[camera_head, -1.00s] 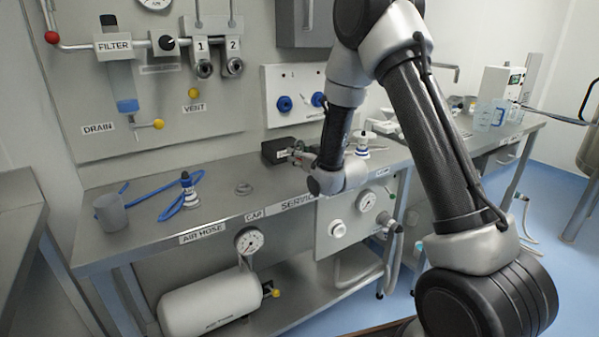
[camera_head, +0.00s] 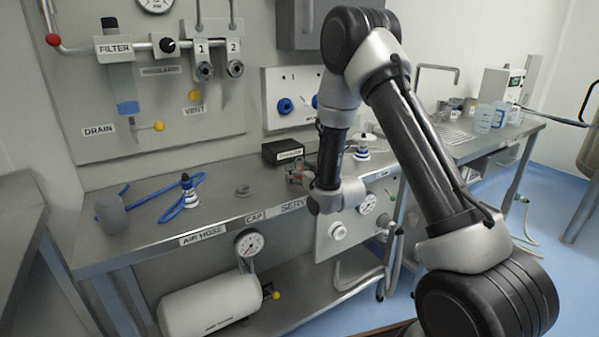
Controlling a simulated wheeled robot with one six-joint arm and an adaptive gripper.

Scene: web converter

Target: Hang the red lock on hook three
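My gripper (camera_head: 298,176) is low over the bench, just in front of a small black box (camera_head: 283,151) with a white label. It is small and partly hidden by my own wrist, so I cannot tell whether its fingers are open or shut. A faint reddish patch shows at the fingers, but I cannot tell whether it is the red lock. No hook marked three can be made out. My arm covers part of the white wall panel (camera_head: 276,84) with blue knobs.
On the steel bench (camera_head: 225,212) are a grey cup (camera_head: 110,214), a blue hose (camera_head: 172,212), a blue-and-white fitting (camera_head: 190,192) and a grey ring (camera_head: 243,191). Another fitting (camera_head: 362,146) stands behind my wrist. Two valves (camera_head: 204,70) marked 1 and 2 are on the wall.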

